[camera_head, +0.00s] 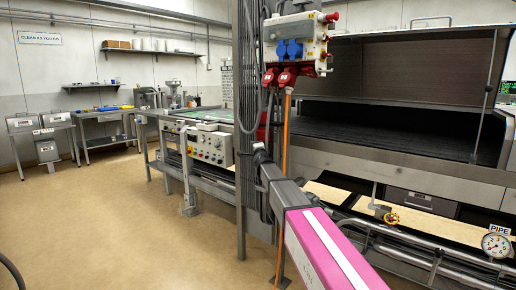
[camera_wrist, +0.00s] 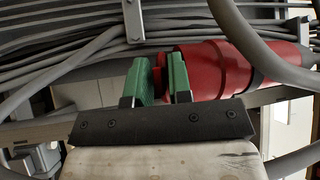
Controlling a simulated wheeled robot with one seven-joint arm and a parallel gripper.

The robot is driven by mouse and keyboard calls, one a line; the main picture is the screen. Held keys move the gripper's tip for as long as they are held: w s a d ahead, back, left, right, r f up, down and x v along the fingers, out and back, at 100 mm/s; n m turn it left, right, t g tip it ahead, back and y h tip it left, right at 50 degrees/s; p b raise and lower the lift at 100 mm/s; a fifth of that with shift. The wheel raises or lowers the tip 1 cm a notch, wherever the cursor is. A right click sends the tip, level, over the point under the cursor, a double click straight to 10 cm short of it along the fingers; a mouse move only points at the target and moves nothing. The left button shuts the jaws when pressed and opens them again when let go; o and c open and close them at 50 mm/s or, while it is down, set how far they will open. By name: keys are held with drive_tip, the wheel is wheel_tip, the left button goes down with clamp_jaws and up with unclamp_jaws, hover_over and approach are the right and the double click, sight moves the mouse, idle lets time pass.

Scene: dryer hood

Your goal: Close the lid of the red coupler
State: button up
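The red coupler (camera_wrist: 212,68) lies roughly sideways in the wrist view, its body right of and behind my gripper's fingers. My gripper (camera_wrist: 161,82) has two green fingers a small gap apart. A smaller red part (camera_wrist: 160,66), which may be the coupler's lid, shows in that gap. I cannot tell whether the fingers press on it or stand in front of it. The lid's angle is hidden by the fingers. In the head view the red coupler (camera_head: 262,128) is a small red patch beside the grey cables, just above the dark end of my arm, which hides the fingers.
A power box (camera_head: 296,45) with blue sockets and two red plugs (camera_head: 279,77) hangs above. Grey cables (camera_wrist: 75,62) run behind the fingers, and a thick grey cable (camera_wrist: 250,45) crosses the coupler. The large dryer hood (camera_head: 405,90) stands at right. Open floor (camera_head: 110,220) lies left.

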drive_tip(key=v, duration=1.1)
